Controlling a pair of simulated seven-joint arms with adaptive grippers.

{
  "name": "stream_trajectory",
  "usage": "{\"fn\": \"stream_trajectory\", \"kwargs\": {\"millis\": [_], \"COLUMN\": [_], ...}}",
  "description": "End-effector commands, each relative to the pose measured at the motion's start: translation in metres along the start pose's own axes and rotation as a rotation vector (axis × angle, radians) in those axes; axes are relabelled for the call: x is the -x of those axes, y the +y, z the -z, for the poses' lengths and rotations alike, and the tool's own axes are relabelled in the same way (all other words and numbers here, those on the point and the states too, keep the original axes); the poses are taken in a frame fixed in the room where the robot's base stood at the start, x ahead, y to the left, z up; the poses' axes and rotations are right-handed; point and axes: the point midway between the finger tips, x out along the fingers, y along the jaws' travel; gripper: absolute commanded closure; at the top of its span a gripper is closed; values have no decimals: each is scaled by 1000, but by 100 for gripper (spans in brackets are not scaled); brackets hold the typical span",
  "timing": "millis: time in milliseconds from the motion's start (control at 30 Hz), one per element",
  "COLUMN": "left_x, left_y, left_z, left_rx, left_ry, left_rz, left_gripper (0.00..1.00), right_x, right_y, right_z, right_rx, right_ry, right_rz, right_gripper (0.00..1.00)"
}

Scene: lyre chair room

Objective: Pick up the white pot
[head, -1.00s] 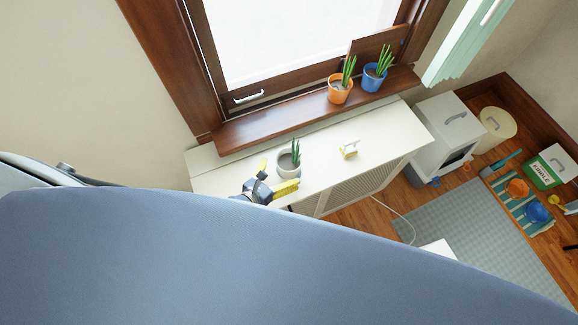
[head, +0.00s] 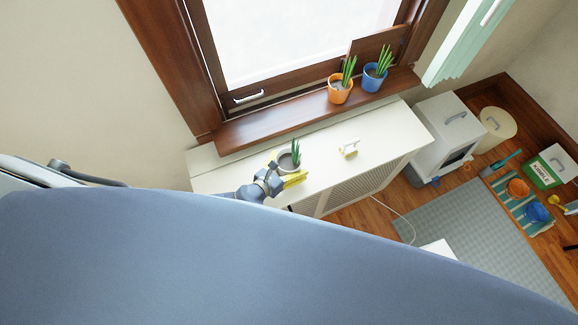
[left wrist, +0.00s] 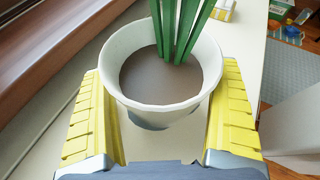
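The white pot (head: 289,161) holds grey soil and a green spiky plant, and stands upright on the white cabinet top below the window. In the left wrist view the pot (left wrist: 163,111) sits between the yellow fingers of my left gripper (left wrist: 163,112), one finger on each side. The fingers are spread, with the left one very near the pot wall; I cannot tell if either touches. In the head view my left gripper (head: 281,172) reaches the pot from the front left. My right gripper is not in view.
An orange pot (head: 340,92) and a blue pot (head: 373,79) with plants stand on the brown window sill (head: 290,117). A small yellow and white object (head: 349,149) lies on the cabinet top (head: 385,134), right of the white pot. The top between them is clear.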

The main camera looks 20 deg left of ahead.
Motion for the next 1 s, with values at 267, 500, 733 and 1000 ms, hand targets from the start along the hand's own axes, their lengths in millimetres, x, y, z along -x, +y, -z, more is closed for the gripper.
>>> {"fn": "stream_trajectory", "kwargs": {"millis": [267,500,733,1000], "left_x": [0,0,0,5], "left_y": [0,0,0,0], "left_z": [0,0,-1,-13], "left_rx": [0,0,0,0], "left_ry": [0,0,-1,-4], "left_rz": [0,0,0,-1], "left_gripper": [37,64,64,64], "right_x": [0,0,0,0], "right_y": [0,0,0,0], "right_z": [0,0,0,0], "right_rx": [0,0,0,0], "right_ry": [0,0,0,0], "right_rz": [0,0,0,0], "right_gripper": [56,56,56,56]}}
